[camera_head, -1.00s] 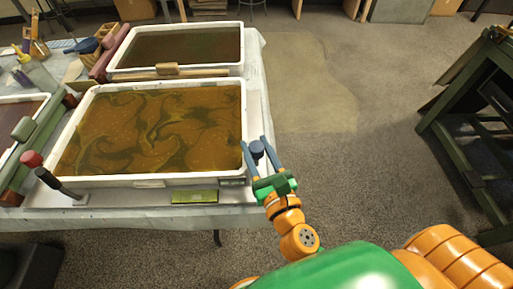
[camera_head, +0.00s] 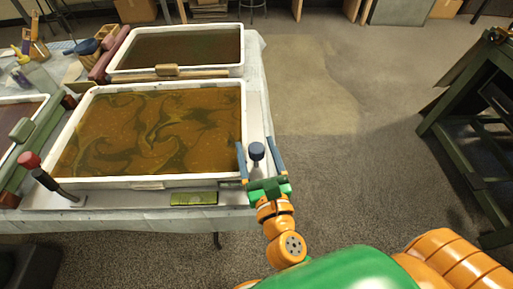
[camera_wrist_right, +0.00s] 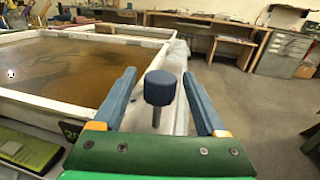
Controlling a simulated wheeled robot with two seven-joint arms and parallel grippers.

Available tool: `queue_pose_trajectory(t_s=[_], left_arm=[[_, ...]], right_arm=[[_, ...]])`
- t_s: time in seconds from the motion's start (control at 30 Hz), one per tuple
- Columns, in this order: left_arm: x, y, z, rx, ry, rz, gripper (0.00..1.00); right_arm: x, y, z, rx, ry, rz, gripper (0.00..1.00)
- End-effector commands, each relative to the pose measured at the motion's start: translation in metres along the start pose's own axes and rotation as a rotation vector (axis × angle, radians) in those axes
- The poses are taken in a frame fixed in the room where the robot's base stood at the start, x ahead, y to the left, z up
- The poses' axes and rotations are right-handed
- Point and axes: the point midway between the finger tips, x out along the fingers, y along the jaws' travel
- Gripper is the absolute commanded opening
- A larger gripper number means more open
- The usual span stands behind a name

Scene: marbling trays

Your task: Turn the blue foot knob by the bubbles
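The blue foot knob (camera_head: 257,150) stands upright on a grey post at the right edge of the near marbling tray (camera_head: 160,182). My right gripper (camera_head: 256,142) is open, with one blue finger on each side of the knob. In the right wrist view the knob (camera_wrist_right: 160,88) sits between the fingers (camera_wrist_right: 158,73), with a visible gap on both sides. Fine pale specks dot the brown, swirled bath; I cannot tell whether they are bubbles. My left gripper is not in view.
A red knob (camera_head: 28,160) and a black-handled lever (camera_head: 50,182) stand at the tray's left corner. A yellow-green block (camera_head: 193,198) lies at the front edge. A second tray (camera_head: 243,60) is behind. Open floor lies to the right.

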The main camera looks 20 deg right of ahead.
Motion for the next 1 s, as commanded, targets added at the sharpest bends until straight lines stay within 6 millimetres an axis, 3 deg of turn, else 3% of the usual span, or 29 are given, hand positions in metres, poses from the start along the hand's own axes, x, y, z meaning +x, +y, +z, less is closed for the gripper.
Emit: queue_pose_trajectory(t_s=[0.27, 0.5, 0.63, 1.0], left_arm=[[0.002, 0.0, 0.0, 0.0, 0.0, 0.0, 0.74], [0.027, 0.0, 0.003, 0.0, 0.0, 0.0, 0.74], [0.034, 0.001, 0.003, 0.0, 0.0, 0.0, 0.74], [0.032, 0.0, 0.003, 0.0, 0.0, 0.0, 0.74]], right_arm=[[-0.003, 0.0, -0.001, -0.001, 0.0, 0.001, 0.74], [-0.051, 0.0, -0.006, 0.001, 0.004, 0.001, 0.74], [-0.068, 0.0, -0.004, -0.001, 0.002, 0.001, 0.74], [-0.071, 0.0, 0.0, 0.0, 0.0, 0.0, 0.74]])
